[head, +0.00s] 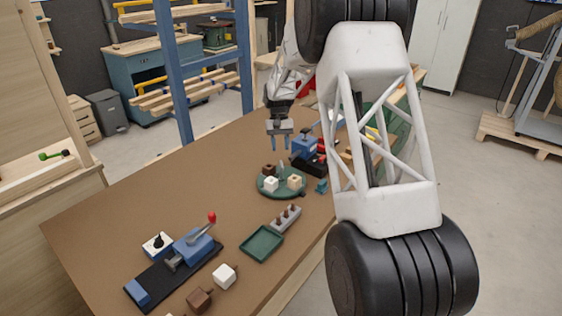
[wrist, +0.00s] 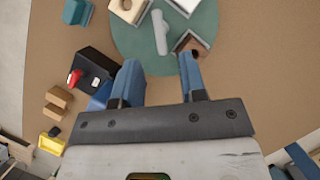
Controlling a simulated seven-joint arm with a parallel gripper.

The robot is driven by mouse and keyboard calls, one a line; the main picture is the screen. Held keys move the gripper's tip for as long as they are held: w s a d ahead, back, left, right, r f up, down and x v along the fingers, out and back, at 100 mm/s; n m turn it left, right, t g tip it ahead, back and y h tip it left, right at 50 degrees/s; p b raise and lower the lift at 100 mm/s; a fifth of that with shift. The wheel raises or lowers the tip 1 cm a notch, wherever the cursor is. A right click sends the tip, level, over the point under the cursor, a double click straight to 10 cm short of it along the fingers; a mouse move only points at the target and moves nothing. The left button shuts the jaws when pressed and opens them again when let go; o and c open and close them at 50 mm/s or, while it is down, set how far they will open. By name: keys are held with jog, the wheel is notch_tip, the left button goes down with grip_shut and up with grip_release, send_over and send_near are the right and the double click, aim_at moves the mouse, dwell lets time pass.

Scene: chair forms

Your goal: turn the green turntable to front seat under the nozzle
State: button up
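The green turntable (head: 283,195) is a round disc on the brown table. It carries a white block (head: 271,184), a tan block (head: 295,181) and a brown block (head: 269,170), with a grey upright piece at its middle. In the wrist view the turntable (wrist: 135,42) shows the grey piece (wrist: 160,32), the tan block (wrist: 127,8) with a hole and the brown block (wrist: 184,43) in a grey holder. My gripper (head: 279,144) is open above and behind the disc, with nothing between its blue fingers (wrist: 160,75). I cannot clearly make out the nozzle.
A blue and black device (head: 305,148) with red parts stands right behind the turntable. A small teal piece (head: 321,186) lies to its right. In front are a pegged grey rack (head: 286,219), a green tray (head: 262,244) and a blue lever press (head: 195,248). The table's left part is clear.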

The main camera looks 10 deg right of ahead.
aim_at(281, 163)
jog(key=shift+x, duration=3.05)
grip_shut()
